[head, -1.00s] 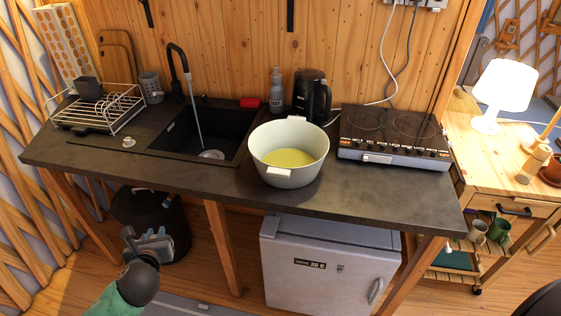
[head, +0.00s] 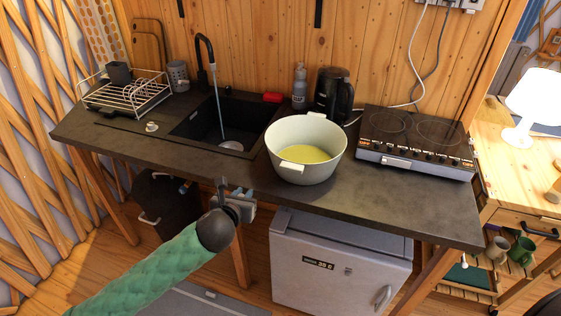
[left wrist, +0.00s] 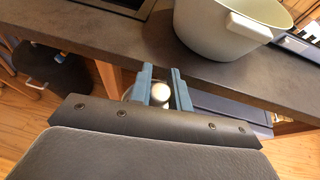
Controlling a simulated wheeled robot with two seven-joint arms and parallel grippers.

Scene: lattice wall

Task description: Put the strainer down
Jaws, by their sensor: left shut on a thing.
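My left gripper (head: 232,188) is at the counter's front edge, below and left of the pot in the head view. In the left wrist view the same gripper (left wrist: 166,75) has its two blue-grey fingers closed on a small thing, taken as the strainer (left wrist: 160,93). Only a pale rounded part of it shows between the fingers; the rest is hidden. The dark counter (head: 400,205) lies just beyond the fingertips. Whether the strainer touches it cannot be told. My right gripper is not in view.
A white pot (head: 306,165) with yellow contents stands right of the sink (head: 205,125). A small metal piece (head: 151,126) lies left of the sink. A dish rack (head: 128,95) is at the left, a hob (head: 415,155) at the right. A fridge (head: 335,265) stands below. The front strip is clear.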

